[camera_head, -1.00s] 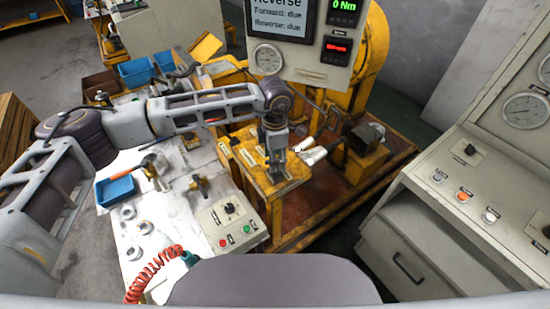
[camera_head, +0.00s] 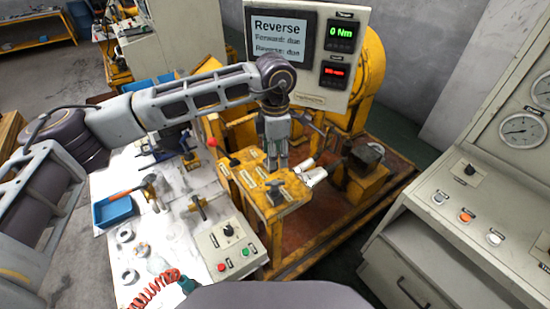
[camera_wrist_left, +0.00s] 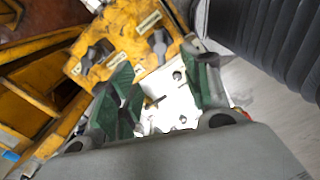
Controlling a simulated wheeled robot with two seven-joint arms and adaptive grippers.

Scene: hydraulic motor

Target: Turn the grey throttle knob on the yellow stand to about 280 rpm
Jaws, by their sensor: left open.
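The yellow stand (camera_head: 262,203) has a sloped top with small dark grey knobs and labels too small to read. A larger grey knob (camera_head: 276,189) sits near its front edge. My left gripper (camera_head: 277,166) is open and empty, pointing down just above and behind this knob, apart from it in the picture. In the left wrist view the gripper (camera_wrist_left: 161,75) shows two green-padded fingers with nothing between them. The stand (camera_wrist_left: 128,42) lies beyond them with a grey knob (camera_wrist_left: 160,43). My right gripper is not in view.
A panel shows "Reverse" on its screen (camera_head: 281,36), a green 0 Nm readout (camera_head: 342,33) and a red readout (camera_head: 334,74) I cannot read. A grey switch box (camera_head: 230,246) stands before the yellow stand. A blue tray (camera_head: 115,211) is on the white table. A console (camera_head: 455,205) stands right.

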